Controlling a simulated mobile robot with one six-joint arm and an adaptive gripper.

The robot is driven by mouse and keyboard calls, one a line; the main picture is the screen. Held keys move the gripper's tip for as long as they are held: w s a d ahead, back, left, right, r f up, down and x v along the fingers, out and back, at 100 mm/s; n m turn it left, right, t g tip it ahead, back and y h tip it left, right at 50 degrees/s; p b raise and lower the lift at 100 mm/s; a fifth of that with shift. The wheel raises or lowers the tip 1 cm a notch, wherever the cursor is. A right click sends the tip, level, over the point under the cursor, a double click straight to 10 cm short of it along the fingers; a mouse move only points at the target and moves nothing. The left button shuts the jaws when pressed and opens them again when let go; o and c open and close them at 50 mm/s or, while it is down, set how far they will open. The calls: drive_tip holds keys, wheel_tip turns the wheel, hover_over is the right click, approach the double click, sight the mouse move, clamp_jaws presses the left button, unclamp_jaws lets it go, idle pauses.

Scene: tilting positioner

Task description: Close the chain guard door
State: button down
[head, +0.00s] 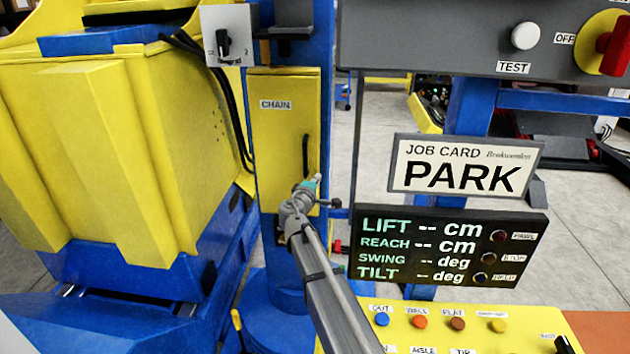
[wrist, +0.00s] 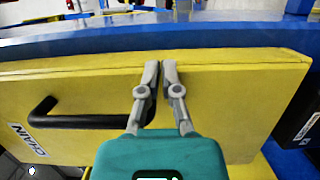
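The yellow chain guard door (head: 280,113), labelled CHAIN, stands upright on the blue column. Its black bar handle (head: 305,154) is near its right edge. In the head view it looks almost flush with the column; I cannot tell whether a gap remains. My gripper (head: 314,184) is at the lower right of the door, below the handle, and hides part of it. In the wrist view the door (wrist: 225,100) lies sideways behind my fingertips (wrist: 160,66), which are nearly together with nothing seen between them. The handle (wrist: 80,121) runs to beside the left finger, outside the grip.
A grey switch box (head: 228,45) is above left of the door, with black cables beside a large yellow housing (head: 110,140). The PARK job card (head: 463,166), a dark display (head: 450,248) and a yellow button panel (head: 460,330) are at right.

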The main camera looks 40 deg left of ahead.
drive_tip(key=shift+a, duration=0.1)
drive_tip(key=s+d, duration=0.7)
drive_tip(key=s, duration=0.5)
drive_tip(key=shift+d, duration=0.35)
drive_tip(key=shift+r, duration=0.1)
